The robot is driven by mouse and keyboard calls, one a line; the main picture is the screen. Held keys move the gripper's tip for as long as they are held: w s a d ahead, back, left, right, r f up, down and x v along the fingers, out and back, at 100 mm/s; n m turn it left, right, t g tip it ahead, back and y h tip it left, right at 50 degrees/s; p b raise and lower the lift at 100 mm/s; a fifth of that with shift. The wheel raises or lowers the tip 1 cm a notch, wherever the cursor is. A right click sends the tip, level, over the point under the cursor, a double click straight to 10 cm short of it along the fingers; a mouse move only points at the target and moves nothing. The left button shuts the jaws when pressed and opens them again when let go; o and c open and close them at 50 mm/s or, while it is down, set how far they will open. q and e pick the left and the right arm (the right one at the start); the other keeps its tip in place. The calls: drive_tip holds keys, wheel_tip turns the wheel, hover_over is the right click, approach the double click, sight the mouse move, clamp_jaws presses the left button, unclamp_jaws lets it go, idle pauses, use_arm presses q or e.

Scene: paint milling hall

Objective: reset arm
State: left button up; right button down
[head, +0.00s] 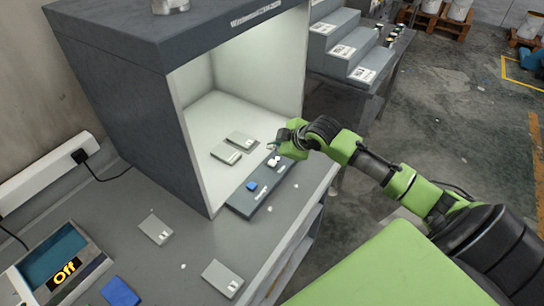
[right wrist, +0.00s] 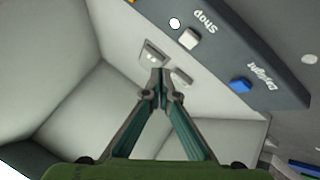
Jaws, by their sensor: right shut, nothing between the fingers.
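My right arm reaches in from the right in the head view. Its green and black gripper (head: 272,147) is over the front opening of the light booth (head: 120,100), above the dark switch strip (head: 236,203). In the right wrist view the two fingers (right wrist: 160,76) meet at their tips with nothing between them. Beyond the tips, that view shows the strip (right wrist: 270,92) with a white button (right wrist: 189,38) beside "Shop" and a blue button (right wrist: 240,84) beside "Daylight". Whether the fingers touch anything is not clear. My left gripper is not in view.
Two grey cards (head: 226,153) (head: 242,140) lie on the booth floor. Two more (head: 156,228) (head: 222,279) lie on the grey table. Grey steps (head: 335,45) stand behind. Open floor lies right.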

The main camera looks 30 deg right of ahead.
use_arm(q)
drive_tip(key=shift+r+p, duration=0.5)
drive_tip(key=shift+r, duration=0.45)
use_arm(e)
drive_tip(key=shift+r, duration=0.9)
